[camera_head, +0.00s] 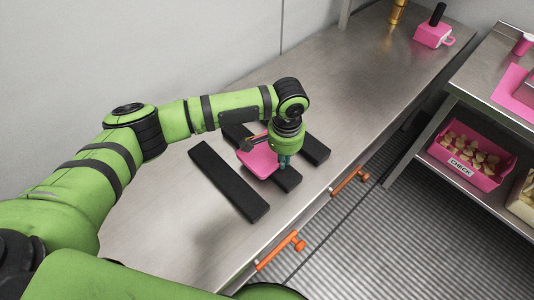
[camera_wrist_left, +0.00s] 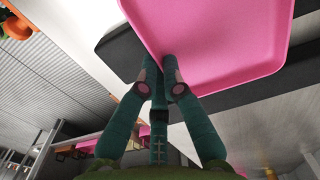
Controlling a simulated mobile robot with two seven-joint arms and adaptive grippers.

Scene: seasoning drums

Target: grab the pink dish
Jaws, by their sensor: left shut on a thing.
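The pink dish (camera_head: 259,160) is a shallow tray over the black bars on the steel counter in the head view. In the left wrist view the pink dish (camera_wrist_left: 215,40) fills the upper middle, with its near edge between the fingertips. My left gripper (camera_head: 283,162) is at the right edge of the dish, pointing down. The left wrist view shows its teal fingers (camera_wrist_left: 163,72) shut on the dish's edge. The gripper and wrist hide part of the dish in the head view. My right gripper is not in view.
Black bars (camera_head: 228,181) lie on the steel counter (camera_head: 345,75). Orange handles (camera_head: 281,250) stick out from its front. A pink container (camera_head: 433,35) stands at the far end. A shelf at the right holds a pink bin (camera_head: 468,172) labelled CHECK.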

